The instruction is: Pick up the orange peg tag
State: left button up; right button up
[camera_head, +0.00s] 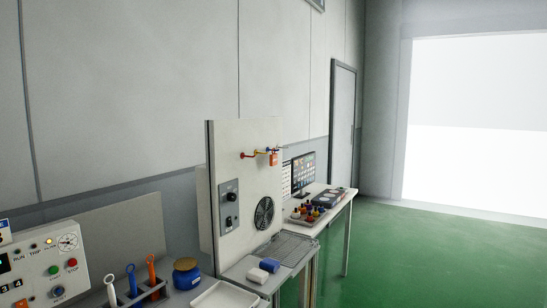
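A small orange tag (273,158) hangs from one of several coloured pegs on the upright pale panel (225,150), near its right side. The pegs are red, yellow and blue, and the tag hangs at the right end of the row. Its details are too small to make out. Neither of my grippers shows in the head view.
Below the panel stands a bench with a wire rack (287,247), a blue block (269,265) and a white block (257,276). A control box (45,262) and a holder with tools stand at the lower left. Green floor (440,255) is clear at right.

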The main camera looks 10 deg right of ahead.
aim_at(274, 156)
jog(key=i+l+u, duration=0.1)
jog(key=i+l, duration=0.45)
jog(key=i+l+u, duration=0.1)
jog(key=i+l, duration=0.4)
jog(key=l, duration=0.15)
jog(key=i+l, duration=0.5)
jog(key=l, duration=0.2)
jog(key=j+u, duration=0.05)
